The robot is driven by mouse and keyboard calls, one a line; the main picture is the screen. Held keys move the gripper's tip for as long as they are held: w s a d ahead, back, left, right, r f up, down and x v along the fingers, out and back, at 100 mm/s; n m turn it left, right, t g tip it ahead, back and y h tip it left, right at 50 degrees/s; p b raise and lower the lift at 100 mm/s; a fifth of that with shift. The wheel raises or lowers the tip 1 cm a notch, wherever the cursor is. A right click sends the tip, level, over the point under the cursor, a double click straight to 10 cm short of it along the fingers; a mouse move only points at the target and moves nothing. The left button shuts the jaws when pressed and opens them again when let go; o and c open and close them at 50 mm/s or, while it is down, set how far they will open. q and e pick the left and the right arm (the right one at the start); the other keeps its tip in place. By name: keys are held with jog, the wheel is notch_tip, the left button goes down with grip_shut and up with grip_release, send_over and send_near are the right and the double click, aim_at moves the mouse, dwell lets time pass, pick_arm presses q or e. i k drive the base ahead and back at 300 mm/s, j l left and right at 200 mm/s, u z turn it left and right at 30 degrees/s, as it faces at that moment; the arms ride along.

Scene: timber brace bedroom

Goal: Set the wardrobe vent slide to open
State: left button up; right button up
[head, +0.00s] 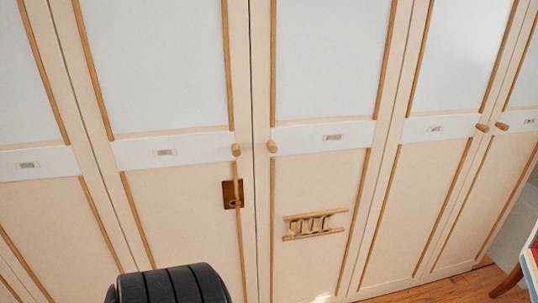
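The wardrobe (190,215) fills most of the head view, with tall pale doors, white upper panels and timber strips. On the lower panel of the door right of centre is a small brass-coloured vent slide (314,224). It has two slightly tilted rails with several short upright bars between them. I cannot tell from here whether its openings are open or covered. Neither of my grippers shows in this view.
A brown plate with a ring (233,195) sits on the door left of centre. Round wooden knobs (272,146) stick out from the doors. A dark ribbed rounded shape (168,285) is at the bottom. Wooden floor (440,292) and a red-edged furniture piece (529,270) show at lower right.

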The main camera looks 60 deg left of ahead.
aim_at(291, 233)
jog(key=u, duration=1.6)
